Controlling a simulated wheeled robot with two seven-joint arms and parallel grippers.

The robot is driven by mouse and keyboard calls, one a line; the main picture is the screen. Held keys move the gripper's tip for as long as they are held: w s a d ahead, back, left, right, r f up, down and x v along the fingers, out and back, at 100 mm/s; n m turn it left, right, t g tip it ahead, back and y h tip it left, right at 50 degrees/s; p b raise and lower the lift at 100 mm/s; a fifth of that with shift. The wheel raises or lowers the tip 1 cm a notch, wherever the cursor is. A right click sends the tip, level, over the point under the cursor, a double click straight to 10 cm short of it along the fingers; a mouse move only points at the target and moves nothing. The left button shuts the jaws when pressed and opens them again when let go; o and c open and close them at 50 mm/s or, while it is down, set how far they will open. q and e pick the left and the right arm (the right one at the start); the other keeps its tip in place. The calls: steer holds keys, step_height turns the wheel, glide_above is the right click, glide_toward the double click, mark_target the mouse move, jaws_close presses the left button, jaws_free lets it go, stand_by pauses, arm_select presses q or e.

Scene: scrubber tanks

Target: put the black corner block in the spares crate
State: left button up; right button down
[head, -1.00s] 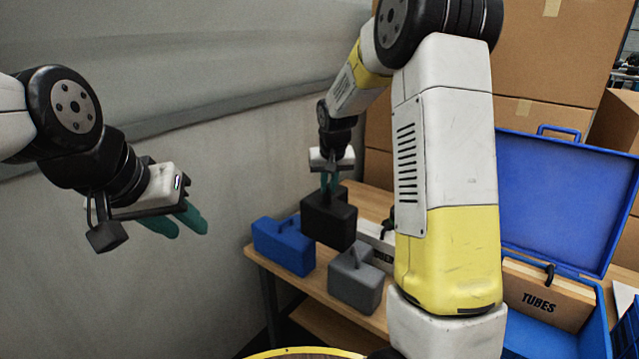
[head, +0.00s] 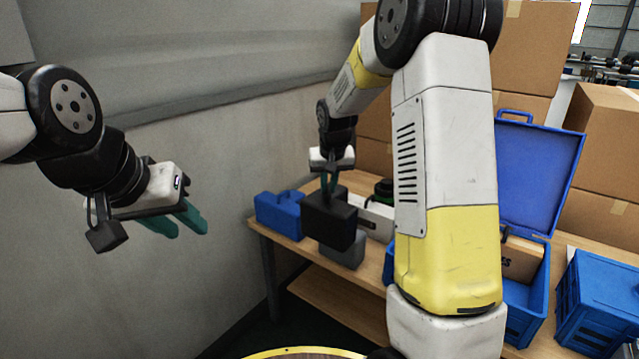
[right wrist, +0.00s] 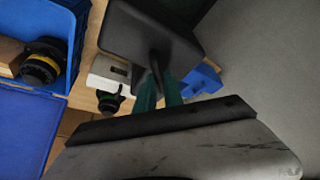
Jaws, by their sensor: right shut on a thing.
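The black corner block (head: 330,222) hangs from my right gripper (head: 328,192), which is shut on its top handle. The block is in front of a grey block (head: 343,252) and partly hides it; I cannot tell the gap between them. In the right wrist view, the block (right wrist: 150,35) is at the ends of the teal fingers (right wrist: 160,92). A blue slatted crate (head: 598,300) stands at the right of the table, probably the spares crate; its label is not readable. My left gripper (head: 180,222) is open and empty at the left, away from the table.
A blue corner block (head: 279,216) sits at the table's left end. An open blue case (head: 540,180) with a wooden box (head: 522,260) inside stands left of the crate. A white box (head: 375,217) lies behind the blocks. Cardboard boxes (head: 600,150) stand behind. My right arm hides mid-table.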

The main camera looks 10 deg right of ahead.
mark_target(330, 195)
steer(key=shift+s, duration=0.3)
steer(key=shift+s+f, duration=0.1)
steer(key=shift+s, duration=0.5)
steer(key=shift+s+d+f, duration=0.1)
steer(key=shift+s+f, duration=0.35)
steer(key=shift+f, duration=0.1)
steer(key=s+f, duration=0.2)
steer(key=s, duration=0.1)
steer(key=s+f, duration=0.3)
steer(key=s, duration=0.1)
steer(key=s+d+f, duration=0.1)
steer(key=s+f, duration=0.1)
steer(key=s, duration=0.2)
steer(key=shift+s+f, duration=0.2)
steer(key=shift+f, duration=0.05)
